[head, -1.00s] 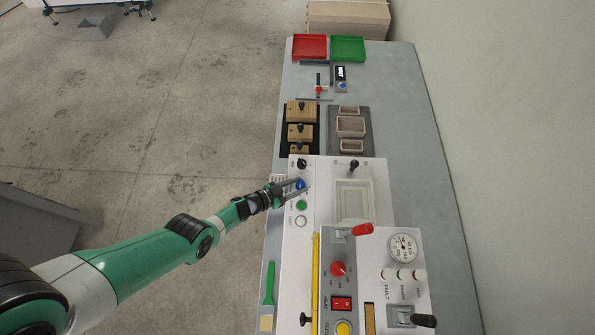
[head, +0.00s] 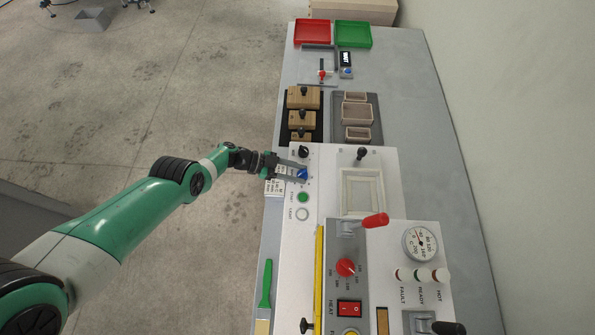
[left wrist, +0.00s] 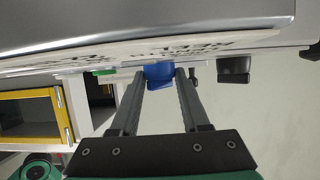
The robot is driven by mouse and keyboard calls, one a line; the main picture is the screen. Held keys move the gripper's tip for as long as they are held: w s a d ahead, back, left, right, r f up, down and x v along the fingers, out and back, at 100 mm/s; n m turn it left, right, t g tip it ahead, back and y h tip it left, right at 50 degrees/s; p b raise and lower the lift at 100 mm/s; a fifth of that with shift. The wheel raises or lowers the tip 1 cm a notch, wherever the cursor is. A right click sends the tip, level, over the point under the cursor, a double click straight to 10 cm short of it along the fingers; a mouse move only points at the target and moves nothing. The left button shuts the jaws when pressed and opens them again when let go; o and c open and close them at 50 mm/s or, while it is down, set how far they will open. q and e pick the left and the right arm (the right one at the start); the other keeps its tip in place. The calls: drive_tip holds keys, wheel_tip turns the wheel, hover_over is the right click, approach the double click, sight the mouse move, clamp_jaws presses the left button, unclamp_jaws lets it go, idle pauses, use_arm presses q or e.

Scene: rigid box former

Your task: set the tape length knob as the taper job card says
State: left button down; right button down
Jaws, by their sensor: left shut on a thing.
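The blue knob (head: 303,174) sits on the white machine panel (head: 328,185), between a black knob (head: 303,152) and a green button (head: 303,197). I take it for the tape length knob, but its scale is too small to read. My left gripper (head: 299,172) reaches it from the left and is shut on it. In the left wrist view the blue knob (left wrist: 158,73) shows between the fingertips, partly hidden. A white card (head: 274,188) with small unreadable print lies at the panel's left edge, partly behind the gripper. My right gripper is not in view.
Wooden blocks (head: 303,97) and trays (head: 357,113) lie beyond the panel.

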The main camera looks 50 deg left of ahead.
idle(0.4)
use_arm(q)
drive_tip(key=shift+c, duration=2)
unclamp_jaws()
drive_tip(key=p+v, duration=0.4)
drive_tip(key=v, duration=0.7)
drive_tip(key=shift+r, duration=0.1)
drive_tip(key=shift+s+a, duration=0.15)
drive_tip(key=shift+a, duration=0.05)
